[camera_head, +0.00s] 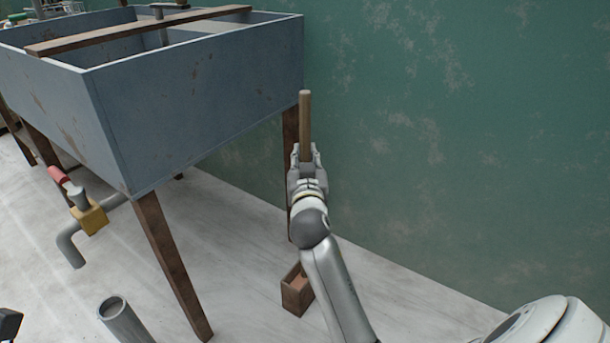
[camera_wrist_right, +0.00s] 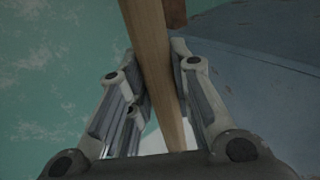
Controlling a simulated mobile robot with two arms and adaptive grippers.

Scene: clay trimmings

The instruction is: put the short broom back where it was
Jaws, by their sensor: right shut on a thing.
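My right gripper (camera_head: 306,158) is shut on the wooden handle of the short broom (camera_head: 305,120). The handle stands close to upright above the fingers, near the right corner of the blue-grey sink. In the right wrist view the handle (camera_wrist_right: 152,60) runs between the two fingers of the right gripper (camera_wrist_right: 158,80). The broom's head is hidden in both views. A small brown wooden box (camera_head: 294,297), open at the top, stands on the floor below the gripper, partly beside my forearm.
The large blue-grey sink (camera_head: 200,110) stands on brown wooden legs (camera_head: 172,262) to the left, a plank (camera_head: 140,30) across its top. The green wall (camera_head: 450,140) is close on the right. A grey pipe (camera_head: 122,318) stands at the front, and a red-handled valve (camera_head: 70,188) is under the sink.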

